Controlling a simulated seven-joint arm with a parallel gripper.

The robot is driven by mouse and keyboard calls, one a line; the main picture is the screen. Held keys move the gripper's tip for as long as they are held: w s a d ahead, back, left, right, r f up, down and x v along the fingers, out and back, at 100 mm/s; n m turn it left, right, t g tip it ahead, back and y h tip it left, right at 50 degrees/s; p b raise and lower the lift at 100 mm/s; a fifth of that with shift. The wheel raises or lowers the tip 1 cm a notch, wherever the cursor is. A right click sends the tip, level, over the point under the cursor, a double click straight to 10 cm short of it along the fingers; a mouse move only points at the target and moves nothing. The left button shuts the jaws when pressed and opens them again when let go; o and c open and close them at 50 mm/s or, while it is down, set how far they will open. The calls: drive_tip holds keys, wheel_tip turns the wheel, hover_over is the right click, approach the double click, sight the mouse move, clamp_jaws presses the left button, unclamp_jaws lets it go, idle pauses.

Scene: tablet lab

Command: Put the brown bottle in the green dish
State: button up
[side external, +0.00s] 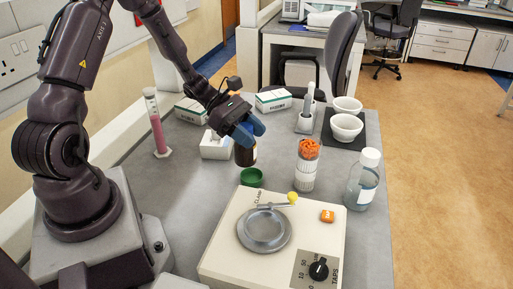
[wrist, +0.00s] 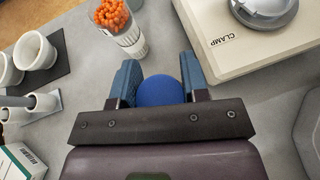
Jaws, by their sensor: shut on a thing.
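The small green dish (side external: 252,178) stands on the grey table just below and in front of the bottle in the side view. I cannot tell whether the bottle is over the dish or behind it. The dish is not visible in the wrist view.
A cream tablet machine (side external: 222,262) stands in front of the dish. A ribbed jar of orange pieces (side external: 307,166) and a clear bottle (side external: 361,182) stand to the right. White mortars (side external: 346,127) are on a black mat. Boxes (side external: 273,100) and a pink cylinder (side external: 157,130) stand behind and left.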

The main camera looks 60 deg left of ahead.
drive_tip(key=shift+w+a+f, duration=0.1)
drive_tip(key=shift+w+f, duration=0.5)
drive_tip(key=shift+f, duration=0.15)
drive_tip(key=f, duration=0.3)
drive_tip(key=shift+w+a+f, duration=0.1)
drive_tip(key=shift+w+f, duration=0.2)
drive_tip(key=shift+f, duration=0.05)
drive_tip(key=shift+f, duration=0.1)
drive_tip(key=shift+f, duration=0.25)
drive_tip(key=o, duration=1)
drive_tip(key=shift+o, duration=0.2)
